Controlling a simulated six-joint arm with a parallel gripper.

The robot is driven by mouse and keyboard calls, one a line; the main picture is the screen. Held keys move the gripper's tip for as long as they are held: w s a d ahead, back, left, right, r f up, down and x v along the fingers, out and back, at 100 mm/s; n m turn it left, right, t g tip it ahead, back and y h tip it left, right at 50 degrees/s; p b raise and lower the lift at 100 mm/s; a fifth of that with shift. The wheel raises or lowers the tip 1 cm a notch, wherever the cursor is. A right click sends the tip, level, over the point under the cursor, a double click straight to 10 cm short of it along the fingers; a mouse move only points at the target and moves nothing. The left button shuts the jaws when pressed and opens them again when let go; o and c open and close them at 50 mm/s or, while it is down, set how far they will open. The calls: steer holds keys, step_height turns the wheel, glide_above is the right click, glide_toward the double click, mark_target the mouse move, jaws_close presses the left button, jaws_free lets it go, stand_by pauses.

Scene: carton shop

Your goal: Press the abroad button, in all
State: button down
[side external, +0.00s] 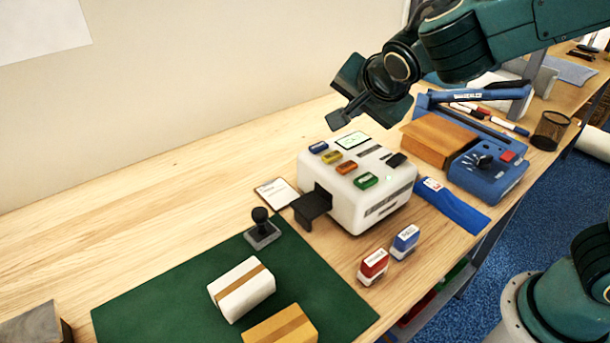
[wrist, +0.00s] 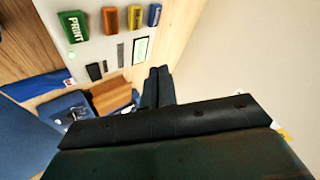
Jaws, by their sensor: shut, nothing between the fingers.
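A white label machine (side external: 345,205) stands on the bench with a row of coloured buttons on top: blue (side external: 318,147), yellow (side external: 331,157), orange (side external: 346,168) and green (side external: 366,181). In the wrist view the green button (wrist: 73,27) reads PRINT; the orange (wrist: 110,20), yellow (wrist: 135,17) and blue (wrist: 154,15) labels are too small to read, so I cannot tell which is abroad. A small display (side external: 352,139) is beside the buttons. My gripper (side external: 336,121) is shut and empty, above the machine's back edge, apart from the buttons. Its fingertips show in the wrist view (wrist: 158,73).
A brown carton (side external: 438,140) and a blue device (side external: 488,172) stand right of the machine. Red (side external: 373,266) and blue (side external: 405,241) stamps stand in front. A green mat (side external: 170,295) holds two parcels and a black-handled stamp (side external: 262,228).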

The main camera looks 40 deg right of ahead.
mark_target(348, 169)
steer(key=shift+f, duration=0.15)
steer(key=shift+f, duration=4.25)
steer(key=shift+f, duration=0.9)
steer(key=shift+r, duration=0.1)
stand_by(0.3)
steer(key=shift+r, duration=0.8)
steer(key=shift+r, duration=0.15)
steer(key=shift+r, duration=2.35)
